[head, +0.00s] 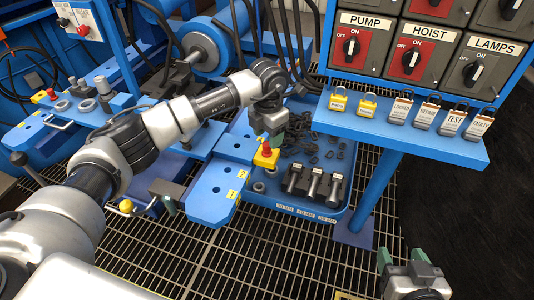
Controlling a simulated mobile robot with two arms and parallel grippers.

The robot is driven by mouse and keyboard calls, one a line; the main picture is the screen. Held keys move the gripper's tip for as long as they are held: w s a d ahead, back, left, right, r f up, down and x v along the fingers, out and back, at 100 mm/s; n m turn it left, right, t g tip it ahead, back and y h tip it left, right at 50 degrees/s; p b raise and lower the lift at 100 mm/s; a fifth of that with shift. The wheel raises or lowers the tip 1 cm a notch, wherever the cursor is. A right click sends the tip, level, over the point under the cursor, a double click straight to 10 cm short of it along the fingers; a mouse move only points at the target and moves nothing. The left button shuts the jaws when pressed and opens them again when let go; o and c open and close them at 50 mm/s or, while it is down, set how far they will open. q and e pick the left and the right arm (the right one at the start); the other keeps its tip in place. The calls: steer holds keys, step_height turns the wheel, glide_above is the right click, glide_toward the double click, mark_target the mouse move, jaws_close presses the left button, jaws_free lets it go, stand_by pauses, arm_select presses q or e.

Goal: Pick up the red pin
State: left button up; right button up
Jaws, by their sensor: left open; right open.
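A red pin (266,151) stands on a yellow base at the end of the blue plate marked with numbers (213,190). My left gripper (269,136) points down right above and behind the pin, with its jaws open. The gripper partly overlaps the pin's surroundings, and I cannot tell whether a finger touches it. A similar red piece on a yellow base (50,94) sits on the blue bench at the far left. My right gripper (404,260) is open and empty at the bottom right, over the floor grating.
A blue tray (335,216) holds dark cylindrical parts (313,182) and loose small pieces beside the pin. A blue shelf (385,130) with several padlocks stands to the right, under the switch panel (400,48). Open grating (270,260) lies in front.

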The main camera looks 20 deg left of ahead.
mark_target(267, 144)
arm_select(q)
step_height(267, 144, down, 4)
steer(key=shift+a+r+b, duration=0.1)
steer(key=shift+r+b, duration=0.1)
steer(key=shift+b, duration=0.3)
steer(key=shift+f, duration=0.4)
arm_select(e)
steer(key=r+t, duration=0.1)
steer(key=w+a+r+t, duration=0.1)
steer(key=r+t+y, duration=0.1)
steer(key=r, duration=0.1)
steer(key=shift+w+a+t, duration=0.15)
steer(key=shift+w+t, duration=0.15)
steer(key=shift+w, duration=0.1)
arm_select(q)
steer(key=shift+c, duration=0.2)
steer(key=shift+w, duration=0.1)
jaws_close()
